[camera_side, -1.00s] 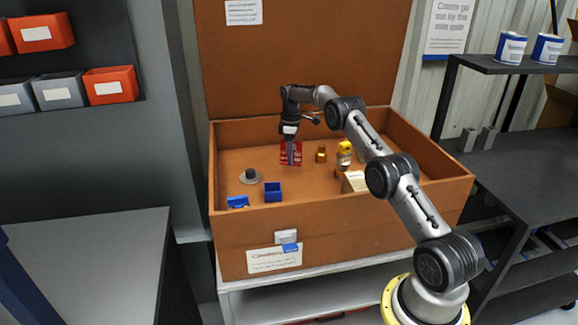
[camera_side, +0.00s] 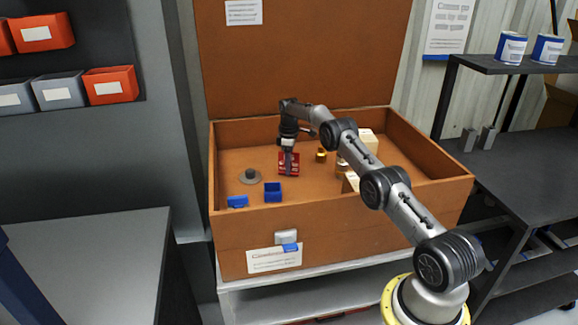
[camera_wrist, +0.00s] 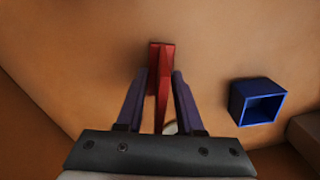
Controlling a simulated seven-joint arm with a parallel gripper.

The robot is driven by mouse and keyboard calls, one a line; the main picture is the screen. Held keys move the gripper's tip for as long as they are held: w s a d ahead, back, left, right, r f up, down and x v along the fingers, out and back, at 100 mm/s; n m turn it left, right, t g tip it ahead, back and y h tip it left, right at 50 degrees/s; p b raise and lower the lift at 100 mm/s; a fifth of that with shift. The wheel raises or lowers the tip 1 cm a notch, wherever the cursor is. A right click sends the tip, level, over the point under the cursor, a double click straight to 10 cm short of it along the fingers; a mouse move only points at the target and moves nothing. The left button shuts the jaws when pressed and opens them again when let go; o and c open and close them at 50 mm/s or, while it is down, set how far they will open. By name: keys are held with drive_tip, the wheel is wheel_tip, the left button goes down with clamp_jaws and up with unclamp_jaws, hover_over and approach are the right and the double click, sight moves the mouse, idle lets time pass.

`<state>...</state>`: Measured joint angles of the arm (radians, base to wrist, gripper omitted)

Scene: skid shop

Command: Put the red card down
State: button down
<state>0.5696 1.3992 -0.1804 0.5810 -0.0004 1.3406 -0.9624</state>
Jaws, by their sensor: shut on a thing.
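The red card (camera_side: 294,158) is inside the open brown chest (camera_side: 240,230), with pale print on its face. My gripper (camera_side: 288,171) is in front of the card in the side view and hides part of it. In the wrist view the card (camera_wrist: 161,88) stands nearly edge-on between the two fingers of my gripper (camera_wrist: 163,80), which are shut on it. Its far end reaches past the fingertips towards the brown chest floor. I cannot tell whether it touches the floor.
A blue open box (camera_side: 273,192) stands in front of the card; it also shows in the wrist view (camera_wrist: 256,101). A blue piece (camera_side: 237,201) and a grey round knob (camera_side: 249,176) lie left. A brass-coloured piece (camera_side: 321,155) and pale blocks (camera_side: 368,140) stand right.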

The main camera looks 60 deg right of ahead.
drive_tip(key=shift+f, duration=0.1)
drive_tip(key=c, duration=0.5)
unclamp_jaws()
drive_tip(key=shift+c, duration=0.2)
wheel_tip(320, 180, up, 8)
drive_tip(key=shift+f, duration=0.25)
drive_tip(key=s+a+r+m+t, duration=0.1)
drive_tip(key=a+r, duration=0.6)
drive_tip(key=r, duration=0.3)
drive_tip(key=s+a+r+m+t, duration=0.1)
drive_tip(key=s+a+r, duration=0.1)
drive_tip(key=a+r, duration=0.65)
drive_tip(key=s+a+r+t, duration=0.1)
drive_tip(key=s+a+r, duration=0.8)
drive_tip(key=s+a, duration=0.3)
drive_tip(key=s+a+f+m+t, duration=0.1)
drive_tip(key=s+a+f, duration=0.1)
drive_tip(key=s, duration=0.6)
drive_tip(key=s+a+f, duration=0.3)
drive_tip(key=s, duration=0.5)
drive_tip(key=s+a+f+m+t, duration=0.1)
drive_tip(key=s+a+f, duration=0.1)
drive_tip(key=s, duration=0.5)
drive_tip(key=shift+s+a+f+m+t, duration=0.3)
drive_tip(key=shift+s+a+f, duration=0.1)
drive_tip(key=shift+f, duration=0.4)
